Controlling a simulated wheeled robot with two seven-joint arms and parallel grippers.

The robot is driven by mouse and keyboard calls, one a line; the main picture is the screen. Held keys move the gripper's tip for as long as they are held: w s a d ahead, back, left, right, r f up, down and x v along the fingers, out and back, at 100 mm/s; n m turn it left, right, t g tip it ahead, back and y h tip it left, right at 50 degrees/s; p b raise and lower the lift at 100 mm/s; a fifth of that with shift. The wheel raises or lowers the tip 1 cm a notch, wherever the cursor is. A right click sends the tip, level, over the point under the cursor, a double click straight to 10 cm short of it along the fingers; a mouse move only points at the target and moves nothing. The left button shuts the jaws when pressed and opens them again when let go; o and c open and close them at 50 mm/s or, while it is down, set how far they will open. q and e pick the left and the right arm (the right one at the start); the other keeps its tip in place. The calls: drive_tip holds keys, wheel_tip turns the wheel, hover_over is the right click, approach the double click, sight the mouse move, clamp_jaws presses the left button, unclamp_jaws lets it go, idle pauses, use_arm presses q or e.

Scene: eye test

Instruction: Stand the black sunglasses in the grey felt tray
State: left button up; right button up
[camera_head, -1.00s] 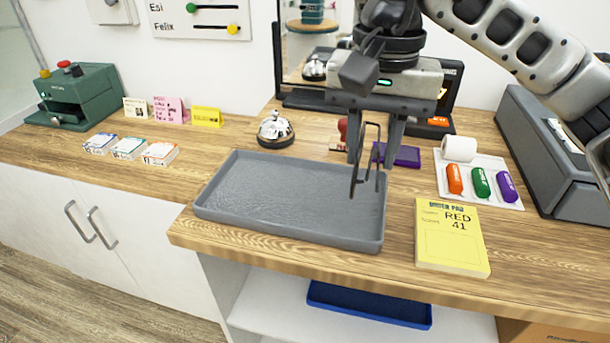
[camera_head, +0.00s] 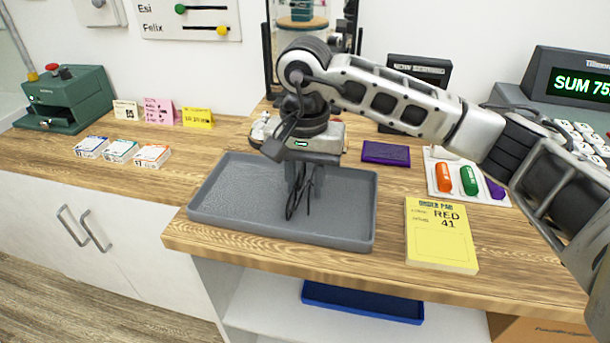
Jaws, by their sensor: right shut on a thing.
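The grey felt tray (camera_head: 225,215) lies on the wooden counter near its front edge. My right gripper (camera_head: 304,182) points down over the right half of the tray. It is shut on the black sunglasses (camera_head: 292,205), which hang upright between its fingers, low in the tray. I cannot tell whether the lower end of the sunglasses touches the tray floor. The gripper body and forearm hide part of the counter behind the tray. My left gripper is not in view.
A yellow order pad (camera_head: 440,236) lies right of the tray. A purple pad (camera_head: 386,153) lies behind it, beside a white tray with coloured rolls (camera_head: 470,180). Small card boxes (camera_head: 121,151) and a green machine (camera_head: 68,99) stand left. A cash register (camera_head: 570,90) stands back right.

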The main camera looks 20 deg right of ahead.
sight(305, 179)
drive_tip(key=shift+f, duration=0.15)
drive_tip(key=o, duration=0.9)
drive_tip(key=shift+o, duration=0.2)
drive_tip(key=shift+r, duration=0.6)
wheel_tip(305, 179, up, 11)
drive_tip(key=shift+r, duration=0.1)
